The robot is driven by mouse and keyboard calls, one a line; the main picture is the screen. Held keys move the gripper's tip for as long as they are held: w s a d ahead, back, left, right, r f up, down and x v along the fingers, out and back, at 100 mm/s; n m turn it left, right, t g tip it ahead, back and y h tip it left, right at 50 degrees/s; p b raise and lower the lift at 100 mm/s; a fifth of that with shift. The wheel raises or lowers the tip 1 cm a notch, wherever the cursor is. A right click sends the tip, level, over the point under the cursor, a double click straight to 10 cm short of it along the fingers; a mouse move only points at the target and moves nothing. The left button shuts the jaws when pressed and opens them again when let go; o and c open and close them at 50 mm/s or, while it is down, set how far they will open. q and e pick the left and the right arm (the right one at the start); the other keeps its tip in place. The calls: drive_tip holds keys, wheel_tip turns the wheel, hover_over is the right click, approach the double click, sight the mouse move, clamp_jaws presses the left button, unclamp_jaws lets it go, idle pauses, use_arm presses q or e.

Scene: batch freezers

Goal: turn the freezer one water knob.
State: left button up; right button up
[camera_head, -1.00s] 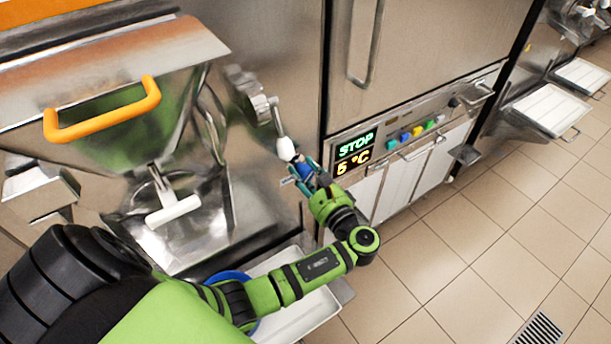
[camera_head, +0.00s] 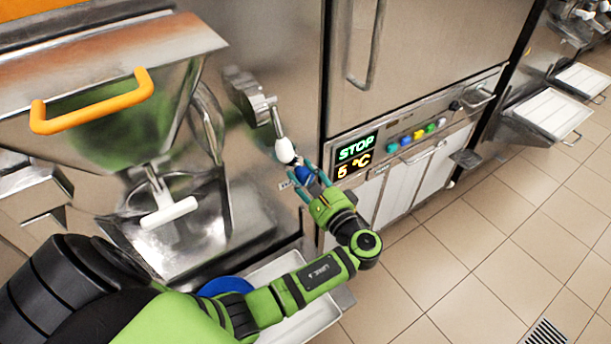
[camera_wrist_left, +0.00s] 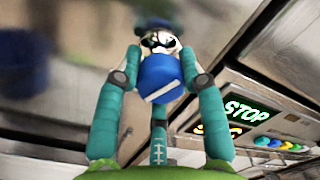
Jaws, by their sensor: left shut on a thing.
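The freezer one water knob is a blue knob (camera_head: 303,175) on the steel front of the machine, just left of the display. In the left wrist view the blue knob (camera_wrist_left: 161,76) shows a white bar on its face and sits between the fingers. My left gripper (camera_head: 308,173) is shut on the blue knob, with a teal finger on either side of it in the left wrist view (camera_wrist_left: 160,80). A white-tipped metal lever (camera_head: 284,149) hangs just above the knob. My right gripper is not in view.
The display (camera_head: 355,155) reads STOP and 5 °C, beside coloured buttons (camera_head: 418,135). A hopper with an orange handle (camera_head: 92,104) and a spout with a white bar (camera_head: 169,213) stand at left. A blue bowl (camera_head: 226,286) sits on a tray below. Tiled floor at right is clear.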

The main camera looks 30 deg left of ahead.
use_arm(q)
drive_tip(key=o, duration=1.2)
drive_tip(key=shift+a+r, duration=0.1)
drive_tip(key=shift+r, duration=0.15)
drive_tip(key=shift+c, duration=0.2)
drive_tip(key=shift+s, duration=0.1)
drive_tip(key=shift+f, duration=0.15)
drive_tip(key=shift+d, duration=0.3)
drive_tip(key=v, duration=1.1)
drive_tip(key=shift+s+d, duration=0.2)
